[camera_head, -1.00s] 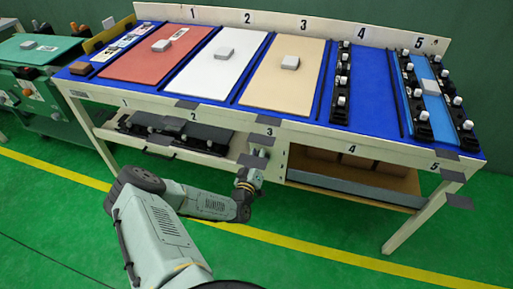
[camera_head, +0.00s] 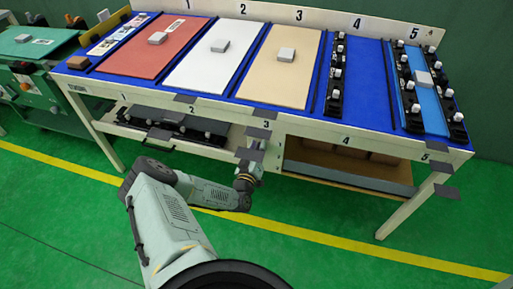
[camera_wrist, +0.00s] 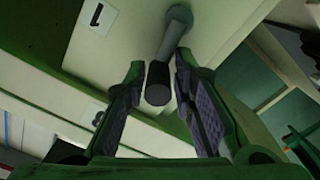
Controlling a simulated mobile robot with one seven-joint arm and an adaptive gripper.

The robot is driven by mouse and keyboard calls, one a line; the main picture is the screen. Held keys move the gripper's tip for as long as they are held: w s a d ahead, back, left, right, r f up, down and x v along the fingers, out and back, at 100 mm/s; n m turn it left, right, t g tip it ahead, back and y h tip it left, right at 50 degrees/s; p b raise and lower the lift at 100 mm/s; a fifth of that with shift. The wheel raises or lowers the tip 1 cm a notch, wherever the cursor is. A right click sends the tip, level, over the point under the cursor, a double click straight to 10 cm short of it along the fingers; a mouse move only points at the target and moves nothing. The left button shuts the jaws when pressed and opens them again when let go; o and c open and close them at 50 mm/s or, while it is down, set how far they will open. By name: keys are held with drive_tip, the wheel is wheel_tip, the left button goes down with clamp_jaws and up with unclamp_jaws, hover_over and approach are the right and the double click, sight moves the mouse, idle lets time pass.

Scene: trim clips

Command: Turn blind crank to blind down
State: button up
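In the wrist view, my gripper (camera_wrist: 160,65) is open, with its two fingers apart. A grey rod with a black cylindrical end (camera_wrist: 158,82) sticks out from a pale panel (camera_wrist: 135,45) and shows between the fingertips. It looks like a crank handle, but I cannot confirm that it is the blind crank. The fingers do not visibly close on it. No blind can be made out in either view. In the head view, my arm reaches to the table front near label 3, and my gripper is too small there to tell its state.
The blue-topped workbench (camera_head: 355,85) carries a red panel (camera_head: 150,50), a white panel (camera_head: 215,60), a beige panel (camera_head: 270,75) and clip strips. Shelves with black parts (camera_head: 180,122) lie underneath. A green machine (camera_head: 45,90) stands at left. The green floor (camera_head: 60,200) is clear in front.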

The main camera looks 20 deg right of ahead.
drive_tip(key=shift+o, duration=1.2)
drive_tip(key=shift+a+f, duration=0.1)
drive_tip(key=shift+a, duration=0.1)
drive_tip(key=shift+w+a+f+b, duration=0.1)
drive_tip(key=shift+f+b, duration=0.1)
drive_tip(key=shift+b, duration=0.35)
